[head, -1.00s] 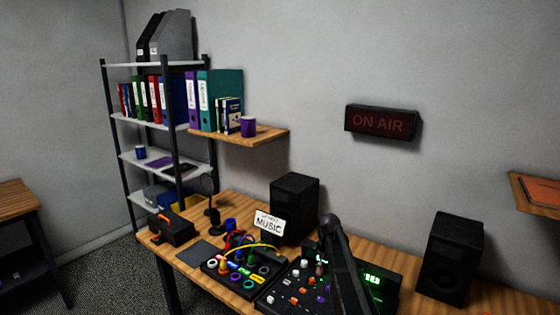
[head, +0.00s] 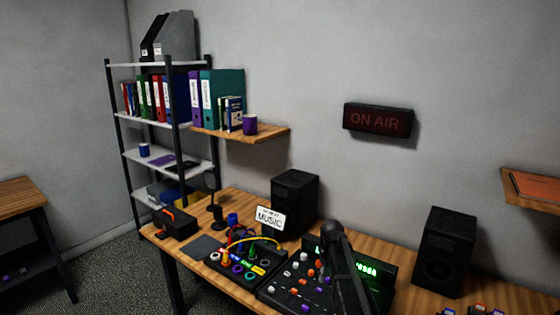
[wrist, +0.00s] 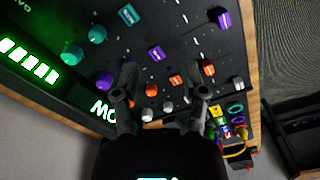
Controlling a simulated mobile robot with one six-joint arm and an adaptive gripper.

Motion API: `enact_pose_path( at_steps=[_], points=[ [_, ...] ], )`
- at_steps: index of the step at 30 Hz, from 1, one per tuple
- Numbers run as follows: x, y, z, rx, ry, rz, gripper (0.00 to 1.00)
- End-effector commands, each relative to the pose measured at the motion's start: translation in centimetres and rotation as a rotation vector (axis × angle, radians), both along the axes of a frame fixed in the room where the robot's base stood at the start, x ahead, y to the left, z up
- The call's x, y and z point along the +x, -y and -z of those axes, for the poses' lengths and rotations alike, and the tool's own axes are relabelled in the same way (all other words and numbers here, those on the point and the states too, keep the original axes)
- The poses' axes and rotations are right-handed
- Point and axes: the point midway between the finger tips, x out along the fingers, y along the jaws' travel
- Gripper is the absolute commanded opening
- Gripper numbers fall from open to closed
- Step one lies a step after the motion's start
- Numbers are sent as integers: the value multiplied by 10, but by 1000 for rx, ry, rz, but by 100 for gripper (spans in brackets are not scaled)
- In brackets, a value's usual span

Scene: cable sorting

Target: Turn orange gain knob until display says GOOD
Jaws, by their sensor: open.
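The dark mixer panel (head: 283,293) carries several orange, teal, purple and white knobs. In the wrist view, orange knobs (wrist: 151,89), (wrist: 175,81) and (wrist: 208,70) lie in a row. I cannot read which one is gain. My gripper (wrist: 165,92) is open over the panel, its fingers on either side of the row's left and middle knobs; contact is not clear. The green display (wrist: 103,112) shows letters starting "MO", the rest hidden by my gripper. Lit green bars (wrist: 30,62) are beside it.
A cable box (head: 245,268) with coloured plugs sits left of the mixer. Speakers (head: 295,203) and (head: 446,250) stand on the wooden desk (head: 410,303). A "MUSIC" sign (head: 270,217) stands behind the cable box. The ON AIR sign (head: 378,120) on the wall is unlit.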

Motion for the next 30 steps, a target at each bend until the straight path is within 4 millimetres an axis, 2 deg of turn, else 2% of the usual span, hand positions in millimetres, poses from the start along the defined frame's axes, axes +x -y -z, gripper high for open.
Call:
enact_pose_path(
  at_steps=[1,7,10,18,21,25,30],
  points=[
    [-12,0,-1,0,0,12,56],
    [-51,1,-3,0,0,81,56],
    [-81,2,-4,0,0,129,56],
    [-187,3,-9,0,0,315,56],
    [-217,4,-10,0,0,374,56],
    [-242,4,-11,0,0,428,56],
    [-252,4,-12,0,0,456,56]
  ],
)
